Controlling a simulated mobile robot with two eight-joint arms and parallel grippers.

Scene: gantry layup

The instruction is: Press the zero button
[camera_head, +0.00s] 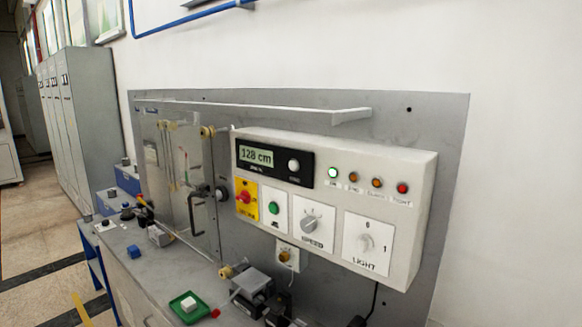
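A black readout unit (272,178) sits at the upper left of the light grey control box (421,185). Its display (256,155) reads 120 cm. A round white button (294,165) is to the right of the display, with a small label under it too blurred to read surely. Nothing covers or touches this button. I cannot make out either of my grippers in the head view.
Lit indicators (333,172), a red knob on a yellow plate (243,197), a green button (272,208), a speed dial (310,225) and a light dial (365,243) share the panel. A rail (270,107) runs above. Small items crowd the bench (150,280).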

